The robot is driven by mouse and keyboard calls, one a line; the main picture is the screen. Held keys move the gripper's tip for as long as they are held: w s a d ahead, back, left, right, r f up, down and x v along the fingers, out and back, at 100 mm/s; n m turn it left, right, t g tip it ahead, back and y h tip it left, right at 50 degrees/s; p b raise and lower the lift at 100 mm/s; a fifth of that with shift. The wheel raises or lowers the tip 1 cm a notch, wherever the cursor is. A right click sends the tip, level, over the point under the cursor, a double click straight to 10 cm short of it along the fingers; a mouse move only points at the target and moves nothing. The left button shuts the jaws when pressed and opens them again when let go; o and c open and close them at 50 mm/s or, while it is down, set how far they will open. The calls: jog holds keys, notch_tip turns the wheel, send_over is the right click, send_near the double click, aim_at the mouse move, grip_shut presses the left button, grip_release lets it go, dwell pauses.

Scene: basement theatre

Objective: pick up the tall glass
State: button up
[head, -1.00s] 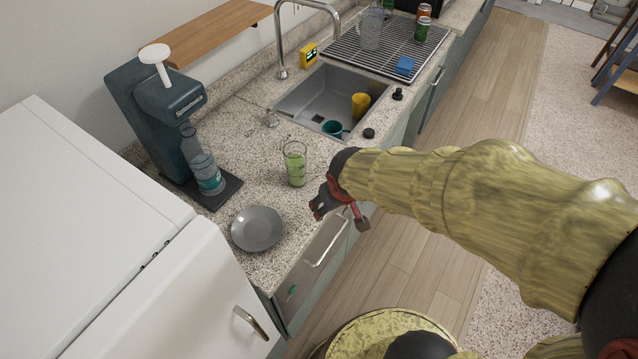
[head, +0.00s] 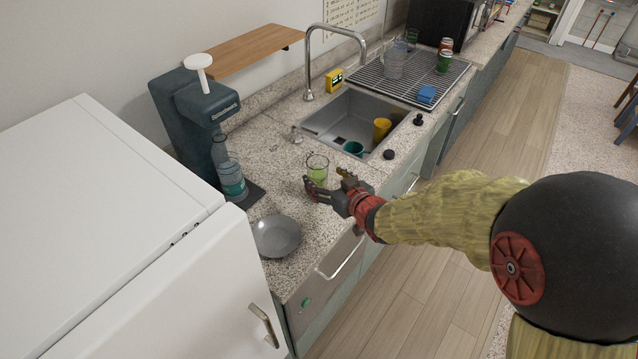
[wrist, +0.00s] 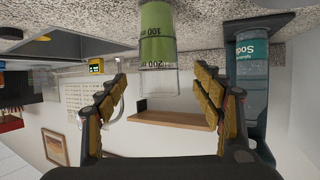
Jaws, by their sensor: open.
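The tall glass (head: 317,168) is clear with a green lower part and stands upright on the speckled counter, between the sink and the grey bowl. In the wrist view, which is upside down, the glass (wrist: 157,40) shows black "100" and "200" marks. My gripper (head: 327,181) is open at the counter's front side, close to the glass. In the wrist view its two fingers (wrist: 160,82) are spread wide, with the glass centred ahead of the gap. One finger partly overlaps the glass base in the head view; I cannot tell whether they touch.
A grey bowl (head: 277,236) lies near the front left. A dark soda maker (head: 195,110) with a bottle (head: 232,180) stands behind. The sink (head: 350,115) holds a yellow cup (head: 382,129) and a teal cup (head: 353,148). A white appliance (head: 100,200) borders the left.

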aim_at(314, 167)
jog(key=shift+b+x, duration=0.95)
jog(key=shift+x, duration=1.85)
jog(key=shift+w+d+r, duration=0.1)
jog(key=shift+r, duration=0.05)
jog(key=shift+c, duration=1.4)
jog(key=c, duration=1.4)
